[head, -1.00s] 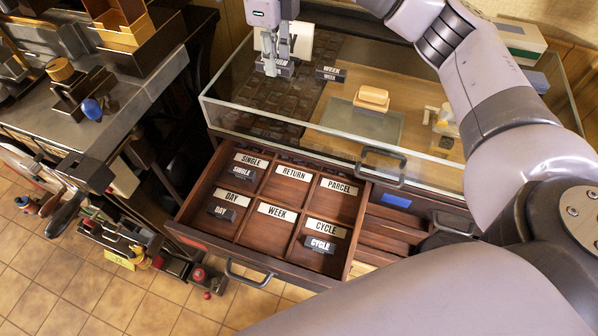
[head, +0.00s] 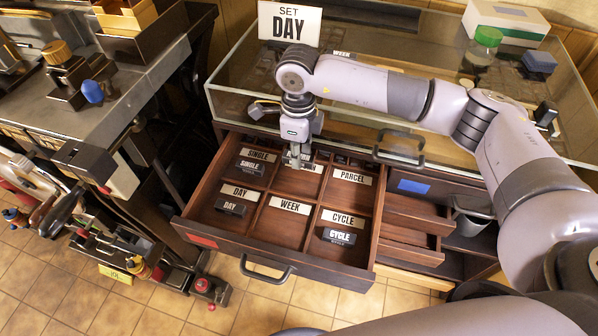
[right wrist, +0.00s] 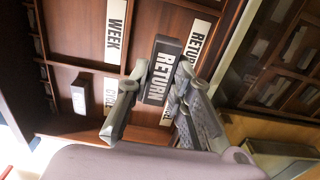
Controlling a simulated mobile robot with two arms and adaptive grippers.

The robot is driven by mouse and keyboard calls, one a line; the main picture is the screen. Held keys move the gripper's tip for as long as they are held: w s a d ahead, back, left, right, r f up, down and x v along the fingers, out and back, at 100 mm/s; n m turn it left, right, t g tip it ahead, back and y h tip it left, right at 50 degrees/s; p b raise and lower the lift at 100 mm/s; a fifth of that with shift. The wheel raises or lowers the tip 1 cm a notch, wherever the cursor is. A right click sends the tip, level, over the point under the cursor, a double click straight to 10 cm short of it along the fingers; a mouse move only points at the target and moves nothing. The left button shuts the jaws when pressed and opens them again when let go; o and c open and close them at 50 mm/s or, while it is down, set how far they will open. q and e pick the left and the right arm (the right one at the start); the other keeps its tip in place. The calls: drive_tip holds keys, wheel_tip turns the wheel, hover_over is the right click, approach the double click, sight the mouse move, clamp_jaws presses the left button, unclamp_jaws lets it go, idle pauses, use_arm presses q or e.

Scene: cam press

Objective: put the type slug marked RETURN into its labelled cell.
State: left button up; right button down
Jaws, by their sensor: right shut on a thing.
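The dark RETURN slug (right wrist: 160,72) is between the fingers of my right gripper (right wrist: 150,95), its white lettering facing the wrist camera. In the head view my right gripper (head: 297,160) is shut on it, over the RETURN cell at the back middle of the open drawer (head: 225,222). The gripper partly covers that cell and its label. The RETURN label (right wrist: 198,42) shows beside the slug in the right wrist view. Whether the slug touches the cell floor I cannot tell. My left gripper is not in view.
Slugs sit in the SINGLE (head: 250,166), DAY (head: 231,207) and CYCLE (head: 339,237) cells. The WEEK and PARCEL cells look empty. The glass case (head: 235,105) stands behind the drawer, with a SET DAY sign (head: 290,25) and a WEEK slug (head: 342,54), partly hidden by my arm.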

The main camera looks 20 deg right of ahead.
sight(299, 182)
wheel_tip(299, 182, down, 4)
drive_tip(key=shift+r, duration=0.1)
wheel_tip(299, 182, down, 4)
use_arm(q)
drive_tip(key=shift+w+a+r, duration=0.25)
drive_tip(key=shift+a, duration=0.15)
use_arm(e)
drive_tip(key=shift+f, duration=0.2)
drive_tip(key=c, duration=1.7)
unclamp_jaws()
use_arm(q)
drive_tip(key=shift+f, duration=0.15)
